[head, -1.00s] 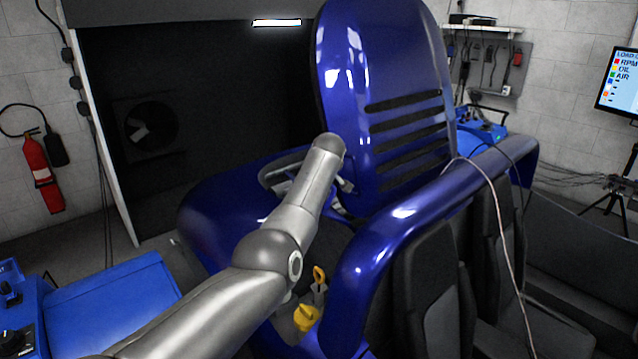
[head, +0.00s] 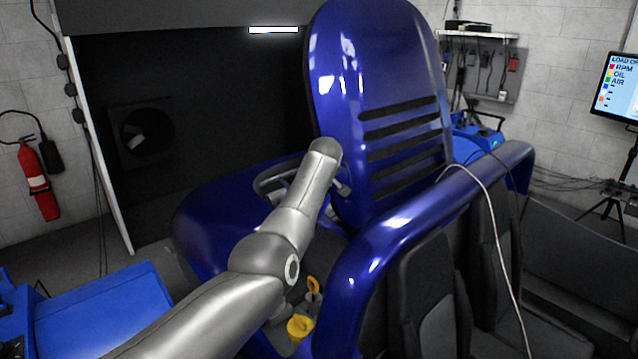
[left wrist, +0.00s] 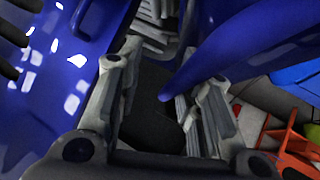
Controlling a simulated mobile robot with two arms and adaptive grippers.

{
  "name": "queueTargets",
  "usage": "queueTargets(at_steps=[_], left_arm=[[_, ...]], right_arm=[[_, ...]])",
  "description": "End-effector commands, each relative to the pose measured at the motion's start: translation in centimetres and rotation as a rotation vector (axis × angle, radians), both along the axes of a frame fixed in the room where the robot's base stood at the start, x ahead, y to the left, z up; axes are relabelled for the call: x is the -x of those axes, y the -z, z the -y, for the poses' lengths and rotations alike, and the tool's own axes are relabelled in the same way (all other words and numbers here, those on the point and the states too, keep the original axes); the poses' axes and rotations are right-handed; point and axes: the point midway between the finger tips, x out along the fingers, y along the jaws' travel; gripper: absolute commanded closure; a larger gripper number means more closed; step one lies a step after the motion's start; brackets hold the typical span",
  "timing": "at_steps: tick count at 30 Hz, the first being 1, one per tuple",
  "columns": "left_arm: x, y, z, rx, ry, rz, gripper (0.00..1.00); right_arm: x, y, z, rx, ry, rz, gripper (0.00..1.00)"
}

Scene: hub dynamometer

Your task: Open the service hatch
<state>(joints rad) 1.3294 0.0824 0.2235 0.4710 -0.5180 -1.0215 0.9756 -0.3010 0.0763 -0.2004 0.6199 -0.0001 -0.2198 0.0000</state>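The service hatch (head: 380,85) is a glossy dark blue panel with several black slots. It stands raised and nearly upright over the blue vehicle body in the head view. My left arm reaches to the hatch's lower left side. Its gripper (head: 341,190) is partly hidden behind the wrist there. In the left wrist view the left gripper (left wrist: 160,95) has its two fingers spread apart. A blue edge (left wrist: 218,55) runs beside and behind the right-hand finger; I cannot tell if they touch. My right gripper is not in view.
Yellow caps (head: 300,328) sit in the bay below my arm. A blue roll bar (head: 400,225) and black seats (head: 430,290) are right of the arm, with a pale cable (head: 497,220) across them. A blue cabinet (head: 105,310) stands at lower left.

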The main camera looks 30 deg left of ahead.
Motion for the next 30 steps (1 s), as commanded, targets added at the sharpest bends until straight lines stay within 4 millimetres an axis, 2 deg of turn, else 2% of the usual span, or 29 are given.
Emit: queueTargets(at_steps=[6, 16, 30], left_arm=[[0.0, 0.0, 0.0, -0.001, 0.001, 0.000, 0.66], [0.9, -1.0, 0.6, -0.002, 0.000, 0.001, 0.66], [4.3, -4.6, 2.7, 0.000, 0.000, 0.004, 0.66]], right_arm=[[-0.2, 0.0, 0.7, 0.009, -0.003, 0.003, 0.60], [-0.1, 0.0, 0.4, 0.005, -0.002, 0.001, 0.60], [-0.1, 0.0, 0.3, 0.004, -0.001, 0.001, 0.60]])
